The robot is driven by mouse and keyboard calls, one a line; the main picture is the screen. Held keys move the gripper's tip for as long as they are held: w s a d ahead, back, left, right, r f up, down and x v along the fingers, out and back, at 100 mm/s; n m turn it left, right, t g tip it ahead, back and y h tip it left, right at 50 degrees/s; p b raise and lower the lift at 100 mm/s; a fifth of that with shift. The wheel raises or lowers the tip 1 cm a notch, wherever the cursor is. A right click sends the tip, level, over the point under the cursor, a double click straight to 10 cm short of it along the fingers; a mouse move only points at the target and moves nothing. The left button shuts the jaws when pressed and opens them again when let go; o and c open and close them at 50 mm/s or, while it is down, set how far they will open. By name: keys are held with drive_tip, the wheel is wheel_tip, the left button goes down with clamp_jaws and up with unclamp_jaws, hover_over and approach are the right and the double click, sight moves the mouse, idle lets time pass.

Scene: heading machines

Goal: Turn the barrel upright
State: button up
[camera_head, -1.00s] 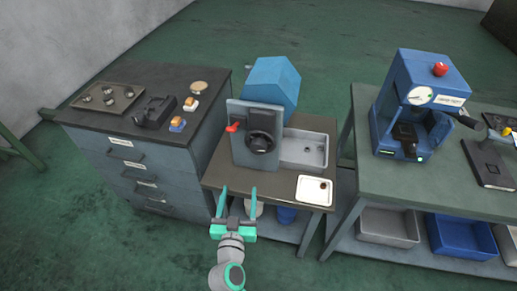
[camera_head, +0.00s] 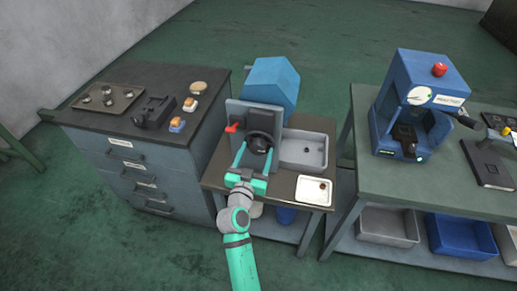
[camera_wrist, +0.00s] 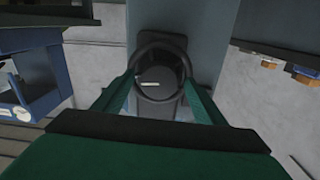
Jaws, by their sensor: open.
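The blue faceted barrel (camera_head: 272,80) sits tilted behind the grey upright plate of a machine (camera_head: 238,117) on a low bench. A black handwheel (camera_head: 260,142) is on the plate's front. In the wrist view the handwheel (camera_wrist: 160,62) is straight ahead, with a small white mark on its hub; the barrel is not visible there. My gripper (camera_head: 254,153) is open and empty in front of the handwheel. Its two fingers also show in the wrist view (camera_wrist: 160,88), one at each side of the wheel's near part. I cannot tell whether they touch the rim.
A red-knobbed lever (camera_head: 232,127) sticks out left of the handwheel. A grey tray (camera_head: 304,150) and a white dish (camera_head: 314,190) are on the bench at right. A drawer cabinet (camera_head: 140,165) stands left, and a table with a blue press (camera_head: 415,100) stands right.

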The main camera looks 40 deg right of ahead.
drive_tip(key=shift+x, duration=0.85)
